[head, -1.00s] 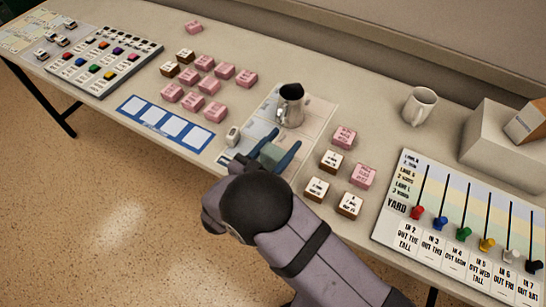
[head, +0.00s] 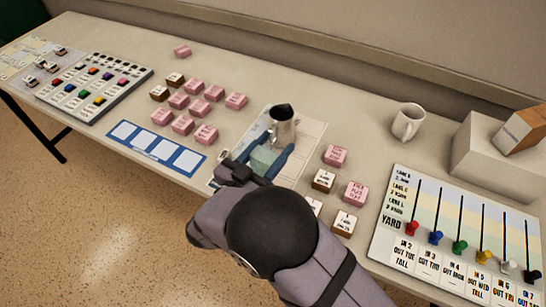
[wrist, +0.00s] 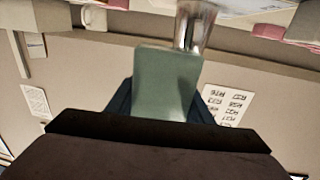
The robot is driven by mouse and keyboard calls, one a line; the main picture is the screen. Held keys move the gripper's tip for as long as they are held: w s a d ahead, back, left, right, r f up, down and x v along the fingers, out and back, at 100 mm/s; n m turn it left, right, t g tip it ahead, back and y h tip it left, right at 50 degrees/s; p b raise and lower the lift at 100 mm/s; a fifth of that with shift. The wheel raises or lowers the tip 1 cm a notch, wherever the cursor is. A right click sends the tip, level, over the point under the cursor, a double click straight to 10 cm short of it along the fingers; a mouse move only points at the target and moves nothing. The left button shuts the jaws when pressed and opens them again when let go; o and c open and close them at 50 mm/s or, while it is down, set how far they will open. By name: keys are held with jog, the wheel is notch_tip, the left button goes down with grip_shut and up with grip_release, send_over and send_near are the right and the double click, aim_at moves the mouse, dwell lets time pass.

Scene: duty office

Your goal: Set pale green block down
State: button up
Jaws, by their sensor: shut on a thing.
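The pale green block (head: 264,159) is between the blue fingers of my gripper (head: 266,162), which is shut on it. The block also fills the middle of the wrist view (wrist: 166,85), with the dark fingers on either side of it. In the head view my gripper is over the front part of a pale sheet with panels (head: 309,143). I cannot tell whether the block's underside touches the sheet. A metal jug (head: 281,128) stands just behind the block, and it also shows in the wrist view (wrist: 191,28).
Pink and white-topped blocks stand right of my gripper, such as a pink one (head: 336,155). More pink blocks (head: 206,133) and a blue-framed card (head: 157,146) lie left. A white mug (head: 408,122), a lever board (head: 455,235) and a grey box (head: 490,145) are to the right.

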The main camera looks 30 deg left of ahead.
jog(key=shift+r, duration=1.6)
notch_tip(320, 180, up, 9)
jog(key=p, duration=0.9)
jog(key=shift+r, duration=0.15)
notch_tip(320, 180, down, 9)
jog(key=b, duration=0.9)
jog(key=shift+f, duration=0.2)
jog(key=shift+f+p, duration=0.45)
jog(key=shift+f, duration=4.35)
